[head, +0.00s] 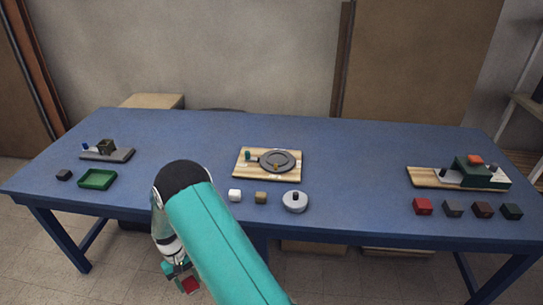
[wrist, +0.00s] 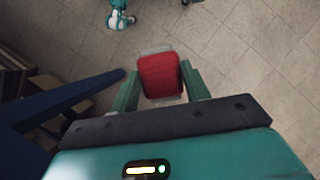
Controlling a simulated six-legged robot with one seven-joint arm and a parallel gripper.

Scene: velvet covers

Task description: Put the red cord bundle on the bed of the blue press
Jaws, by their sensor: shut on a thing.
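My gripper (wrist: 160,88) is shut on a red block-like piece with pale ends, which I take for the red cord bundle (wrist: 160,76). In the head view my gripper (head: 180,272) hangs low in front of the table, below its top, with the red piece (head: 189,285) at its tip. A small grey-based device (head: 120,155) with a dark block and a blue part stands at the table's left; it may be the blue press, but it is too small to be sure. My gripper is well apart from it, to its right and nearer.
The blue table (head: 350,160) has a green tray (head: 97,187) and dark cube (head: 64,175) at left. A wooden board with a grey disc (head: 278,160) is central. Small blocks and a grey round pot (head: 295,205) stand near the front edge. At right are a green device (head: 482,175) and several cubes.

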